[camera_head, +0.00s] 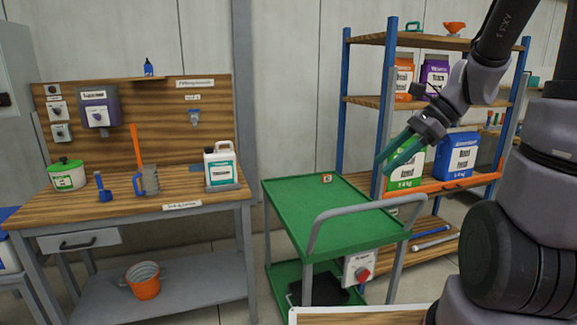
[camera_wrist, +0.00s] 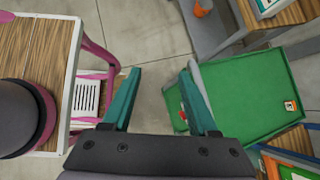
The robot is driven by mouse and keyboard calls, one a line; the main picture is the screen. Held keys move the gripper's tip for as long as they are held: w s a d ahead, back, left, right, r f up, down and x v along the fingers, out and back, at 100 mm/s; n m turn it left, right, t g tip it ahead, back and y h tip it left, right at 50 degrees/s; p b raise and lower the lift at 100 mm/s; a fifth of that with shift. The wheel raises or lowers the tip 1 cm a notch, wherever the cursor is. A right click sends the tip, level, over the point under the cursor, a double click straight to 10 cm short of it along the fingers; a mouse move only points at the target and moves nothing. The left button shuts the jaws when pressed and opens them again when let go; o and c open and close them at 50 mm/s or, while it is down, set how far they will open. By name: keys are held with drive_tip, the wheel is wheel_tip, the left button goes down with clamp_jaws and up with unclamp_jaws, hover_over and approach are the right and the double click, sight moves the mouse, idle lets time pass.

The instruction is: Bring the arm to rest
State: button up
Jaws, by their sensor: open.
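My gripper (camera_head: 396,155) is held up in the air in the head view, to the right of and above the green cart (camera_head: 290,213), in front of the shelf rack. Its two teal fingers also show in the wrist view (camera_wrist: 161,105), spread apart with nothing between them but bare floor. My gripper is open and empty. My arm comes down from the upper right of the head view and is bent at the wrist. The green cart top lies to the right of the fingers in the wrist view.
A shelf rack (camera_head: 362,101) with a blue bag (camera_head: 457,156), a green bag (camera_head: 409,170) and other bags stands behind my gripper. A wooden workbench (camera_head: 120,207) with a white jug (camera_head: 221,168) is at the left. A grey cart handle (camera_head: 367,204) rises below my gripper.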

drive_tip(key=s+d+r+n+t+h, duration=0.1)
drive_tip(key=s+r+n+t+h, duration=0.2)
drive_tip(key=r+n, duration=0.3)
drive_tip(key=s+d+r+n+t+h, duration=0.1)
drive_tip(key=s+r+n+t+h, duration=0.1)
drive_tip(key=r+n, duration=0.4)
drive_tip(key=shift+s+d+r+n+t+h, duration=0.2)
drive_tip(key=shift+s+d+n+t+h, duration=0.15)
drive_tip(key=shift+s+n+h, duration=0.45)
drive_tip(key=shift+w, duration=0.2)
idle(0.8)
